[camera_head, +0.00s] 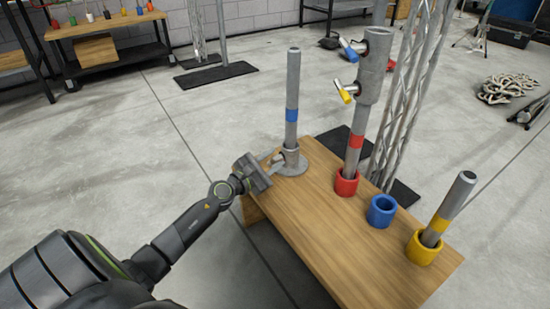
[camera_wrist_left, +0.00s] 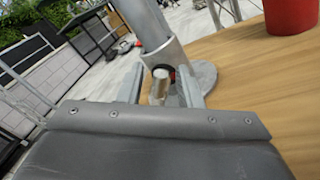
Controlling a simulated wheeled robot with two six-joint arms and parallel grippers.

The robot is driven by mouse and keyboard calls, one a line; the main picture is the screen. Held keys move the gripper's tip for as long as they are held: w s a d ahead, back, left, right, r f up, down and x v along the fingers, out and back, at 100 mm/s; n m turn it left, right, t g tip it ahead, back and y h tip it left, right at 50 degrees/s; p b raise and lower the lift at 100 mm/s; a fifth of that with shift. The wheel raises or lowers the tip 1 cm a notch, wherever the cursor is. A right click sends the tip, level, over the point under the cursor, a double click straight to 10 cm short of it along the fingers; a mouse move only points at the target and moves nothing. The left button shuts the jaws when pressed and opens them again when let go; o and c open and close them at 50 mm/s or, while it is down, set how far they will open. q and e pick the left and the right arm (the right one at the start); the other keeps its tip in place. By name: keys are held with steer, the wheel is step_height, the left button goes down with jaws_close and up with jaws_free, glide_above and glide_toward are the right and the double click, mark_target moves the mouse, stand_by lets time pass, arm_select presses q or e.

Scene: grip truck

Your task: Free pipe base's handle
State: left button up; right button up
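The pipe base (camera_head: 293,163) is a grey metal foot with a short collar at the table's far left corner. A grey pipe with a blue band (camera_head: 292,95) stands upright in it. My left gripper (camera_head: 272,160) is beside the base. In the left wrist view the handle (camera_wrist_left: 160,84), a short metal stub with a dark and red part behind it, lies between the open fingers (camera_wrist_left: 162,88). Gaps show on both sides, and I see no firm contact. The base's flat foot (camera_wrist_left: 206,74) lies behind the right finger. My right gripper is not in view.
The wooden table (camera_head: 320,235) also bears a red cup (camera_head: 346,184) with a red-banded pipe, an empty blue cup (camera_head: 381,211) and a yellow cup (camera_head: 423,249) with a tilted yellow-banded pipe. A truss (camera_head: 405,95) stands behind. The table's middle is clear.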

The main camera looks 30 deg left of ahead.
arm_select(q)
steer(key=shift+w+d, duration=0.15)
steer(key=shift+w, duration=0.5)
jaws_close()
